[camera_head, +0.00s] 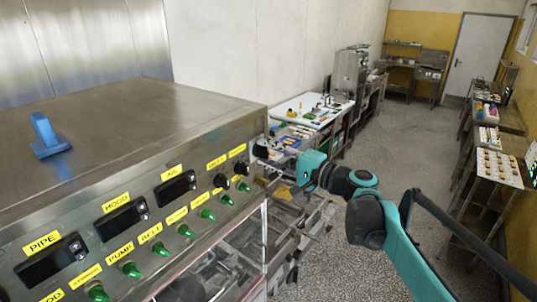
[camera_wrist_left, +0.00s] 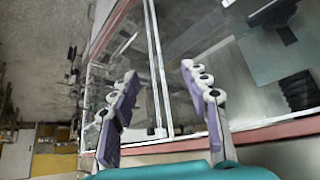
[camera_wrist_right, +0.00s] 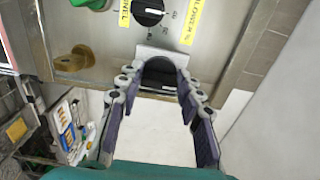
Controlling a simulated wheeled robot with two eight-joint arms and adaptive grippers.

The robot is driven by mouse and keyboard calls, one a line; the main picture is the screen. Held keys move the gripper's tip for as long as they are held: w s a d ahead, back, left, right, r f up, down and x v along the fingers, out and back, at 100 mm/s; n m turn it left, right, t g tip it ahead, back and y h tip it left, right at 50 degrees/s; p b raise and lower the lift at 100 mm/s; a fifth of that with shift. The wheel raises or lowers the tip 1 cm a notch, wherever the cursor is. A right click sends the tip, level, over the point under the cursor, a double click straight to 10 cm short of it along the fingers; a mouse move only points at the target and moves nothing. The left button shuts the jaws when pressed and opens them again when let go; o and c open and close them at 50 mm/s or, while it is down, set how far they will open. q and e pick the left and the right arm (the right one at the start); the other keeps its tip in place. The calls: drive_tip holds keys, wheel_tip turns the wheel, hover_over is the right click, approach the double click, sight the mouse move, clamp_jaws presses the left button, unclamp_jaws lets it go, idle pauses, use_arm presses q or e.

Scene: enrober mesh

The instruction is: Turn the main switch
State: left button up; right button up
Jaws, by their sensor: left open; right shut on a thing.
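The main switch, a black knob on a pale grey plate (camera_wrist_right: 152,52), sits at the edge of the steel machine's control panel (camera_head: 140,222). In the right wrist view, the knob (camera_wrist_right: 160,76) is between the fingers of my right gripper (camera_wrist_right: 157,82), which is shut on it. In the head view, my right gripper (camera_head: 274,154) reaches the panel's right end from the right; its fingers partly hide the switch. My left gripper (camera_wrist_left: 158,78) shows only in the left wrist view. It is open and empty, in front of clear panels with a metal frame.
The panel carries green knobs (camera_head: 160,248), black dials (camera_head: 242,169), dark displays (camera_head: 122,220) and yellow labels. A brass-coloured knob (camera_wrist_right: 76,62) is left of the switch. A blue handle (camera_head: 48,137) stands on the machine's top. The aisle floor (camera_head: 400,135) is clear.

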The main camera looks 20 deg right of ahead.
idle(0.6)
drive_tip(key=o, duration=1.2)
drive_tip(key=shift+c, duration=0.2)
drive_tip(key=shift+s, duration=0.1)
drive_tip(key=v, duration=1.2)
